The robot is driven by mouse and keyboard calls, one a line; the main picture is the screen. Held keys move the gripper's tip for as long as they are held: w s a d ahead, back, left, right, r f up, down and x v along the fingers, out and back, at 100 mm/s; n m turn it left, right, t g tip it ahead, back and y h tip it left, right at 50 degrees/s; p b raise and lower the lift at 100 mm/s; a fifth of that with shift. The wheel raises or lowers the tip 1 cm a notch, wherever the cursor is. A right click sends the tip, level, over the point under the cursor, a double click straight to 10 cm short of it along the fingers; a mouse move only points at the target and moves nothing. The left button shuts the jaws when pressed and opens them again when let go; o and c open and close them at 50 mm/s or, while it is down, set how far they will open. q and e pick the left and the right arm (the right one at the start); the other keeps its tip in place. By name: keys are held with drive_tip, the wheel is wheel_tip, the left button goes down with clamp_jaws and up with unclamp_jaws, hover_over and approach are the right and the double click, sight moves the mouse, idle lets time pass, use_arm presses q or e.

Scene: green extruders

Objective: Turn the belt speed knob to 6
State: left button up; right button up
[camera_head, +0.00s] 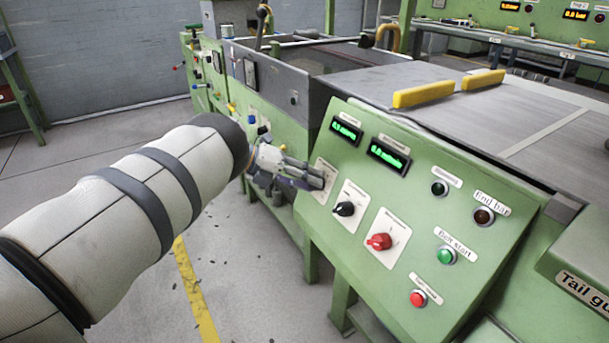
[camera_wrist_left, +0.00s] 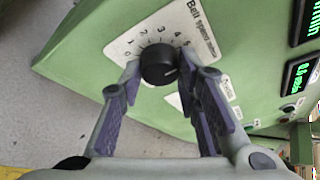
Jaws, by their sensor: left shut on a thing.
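The belt speed knob (camera_wrist_left: 159,64) is a round black knob on a white numbered plate (camera_wrist_left: 122,44) in the left wrist view. A light mark on the knob faces the lower right; its exact reading is unclear. Numbers from 0 to about 5 show; the scale beyond is hidden by a finger. My left gripper (camera_wrist_left: 160,72) is shut on the knob, one finger at each side. In the head view my left gripper (camera_head: 316,180) covers the knob, and only part of its white plate (camera_head: 325,169) shows on the sloped green panel (camera_head: 350,239).
Beside it on the panel are a black knob (camera_head: 344,209), a red knob (camera_head: 379,241), a green button (camera_head: 445,256) and a red button (camera_head: 418,298). Two green displays (camera_head: 388,155) sit above. Yellow handles (camera_head: 423,94) lie on the machine top. Open floor is at left.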

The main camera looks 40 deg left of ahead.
use_arm(q)
drive_tip(key=shift+w+d+r+m+y+p, duration=0.15)
drive_tip(key=shift+m+y+p, duration=0.4)
drive_tip(key=shift+m+p, duration=0.45)
drive_tip(key=shift+s+a+r+m+y+p, duration=0.15)
drive_tip(key=shift+m+y+p, duration=0.45)
drive_tip(key=shift+m, duration=0.7)
use_arm(e)
drive_tip(key=shift+t, duration=0.6)
drive_tip(key=shift+w+r, duration=1.7)
drive_tip(key=shift+r, duration=0.3)
use_arm(q)
drive_tip(key=shift+w+d+g, duration=0.1)
drive_tip(key=shift+g, duration=0.2)
drive_tip(key=o, duration=1.2)
drive_tip(key=shift+f, duration=0.1)
drive_tip(key=shift+c, duration=0.2)
drive_tip(key=v, duration=1.2)
